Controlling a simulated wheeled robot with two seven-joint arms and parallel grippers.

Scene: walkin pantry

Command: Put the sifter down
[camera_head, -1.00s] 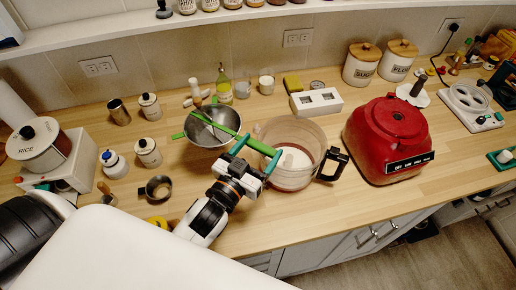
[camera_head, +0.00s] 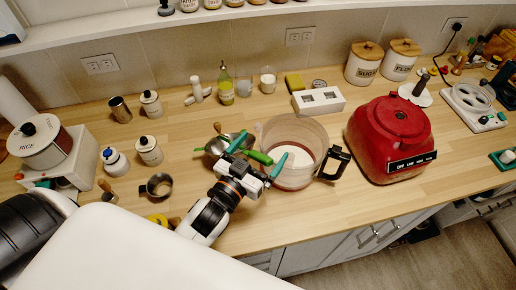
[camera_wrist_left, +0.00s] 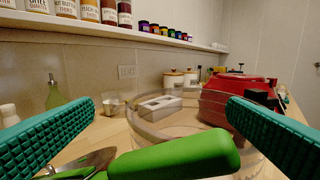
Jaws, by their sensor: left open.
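The sifter (camera_head: 214,146) has a metal bowl and a green handle, and lies low at the middle of the wooden counter, left of the clear mixing bowl (camera_head: 318,137). Its green handle (camera_head: 259,157) points right towards that bowl; whether it touches the rim cannot be told. My left gripper (camera_head: 258,154) is open, with teal fingers on either side of the handle. In the left wrist view the handle (camera_wrist_left: 180,155) lies between the spread fingers (camera_wrist_left: 160,125), with gaps beside it. My arm and fingers hide part of the sifter. My right gripper is not in view.
A red mixer base (camera_head: 390,135) stands right of the clear bowl. A small metal cup (camera_head: 159,186) and white canisters (camera_head: 149,151) stand to the left. A green bottle (camera_head: 226,87) and glasses stand behind. The counter between the canisters and the sifter is clear.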

